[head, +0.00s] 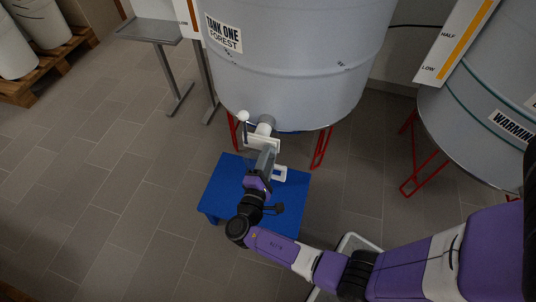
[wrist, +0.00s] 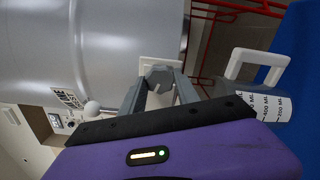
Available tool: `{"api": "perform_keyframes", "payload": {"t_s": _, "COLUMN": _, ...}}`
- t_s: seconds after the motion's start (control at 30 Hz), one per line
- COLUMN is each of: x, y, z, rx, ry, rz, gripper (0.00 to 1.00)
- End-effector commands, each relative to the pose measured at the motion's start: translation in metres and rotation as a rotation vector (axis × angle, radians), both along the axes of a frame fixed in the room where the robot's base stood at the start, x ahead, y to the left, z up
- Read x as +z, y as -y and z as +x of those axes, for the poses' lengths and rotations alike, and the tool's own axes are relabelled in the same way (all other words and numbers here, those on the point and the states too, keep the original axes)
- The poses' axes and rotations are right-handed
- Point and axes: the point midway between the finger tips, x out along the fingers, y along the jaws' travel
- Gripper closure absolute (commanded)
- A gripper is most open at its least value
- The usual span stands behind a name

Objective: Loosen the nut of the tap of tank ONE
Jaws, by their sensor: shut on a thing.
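Tank ONE (head: 290,60) is the large pale tank with the label "TANK ONE FOREST" (head: 223,33). Its white tap (head: 266,122) sticks out low on the front, with a ball-ended lever (head: 243,116) on the left that also shows in the wrist view (wrist: 91,107). My gripper (head: 266,150) is at the tap. In the wrist view my gripper (wrist: 160,82) has its two grey fingers shut on the grey nut (wrist: 160,73), in front of a white plate (wrist: 158,63). In the head view my gripper hides the nut.
A blue stool (head: 225,185) stands below the tap. A clear measuring jug with a white handle (wrist: 258,62) stands on it, close beside my gripper; the handle shows in the head view (head: 280,174). Red tank legs (head: 320,148) stand behind.

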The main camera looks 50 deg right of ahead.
Motion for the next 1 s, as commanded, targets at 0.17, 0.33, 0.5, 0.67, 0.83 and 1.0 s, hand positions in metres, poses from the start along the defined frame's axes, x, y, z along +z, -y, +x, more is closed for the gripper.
{"api": "perform_keyframes", "payload": {"t_s": 0.17, "x": 0.0012, "y": -0.0009, "z": -0.0004, "rx": 0.001, "ry": -0.131, "rz": -0.046, "gripper": 1.0}}
{"api": "perform_keyframes", "payload": {"t_s": 0.33, "x": 0.0006, "y": -0.001, "z": -0.0002, "rx": 0.001, "ry": -0.226, "rz": -0.08, "gripper": 1.0}}
{"api": "perform_keyframes", "payload": {"t_s": 0.5, "x": -0.0002, "y": -0.001, "z": -0.0003, "rx": 0.002, "ry": -0.289, "rz": -0.104, "gripper": 1.0}}
{"api": "perform_keyframes", "payload": {"t_s": 0.67, "x": -0.0007, "y": -0.001, "z": -0.0004, "rx": 0.003, "ry": -0.319, "rz": -0.115, "gripper": 1.0}}
{"api": "perform_keyframes", "payload": {"t_s": 0.83, "x": -0.0012, "y": -0.001, "z": -0.0005, "rx": 0.003, "ry": -0.331, "rz": -0.119, "gripper": 1.0}}
{"api": "perform_keyframes", "payload": {"t_s": 1.0, "x": -0.0014, "y": -0.0011, "z": -0.0005, "rx": 0.003, "ry": -0.331, "rz": -0.119, "gripper": 1.0}}
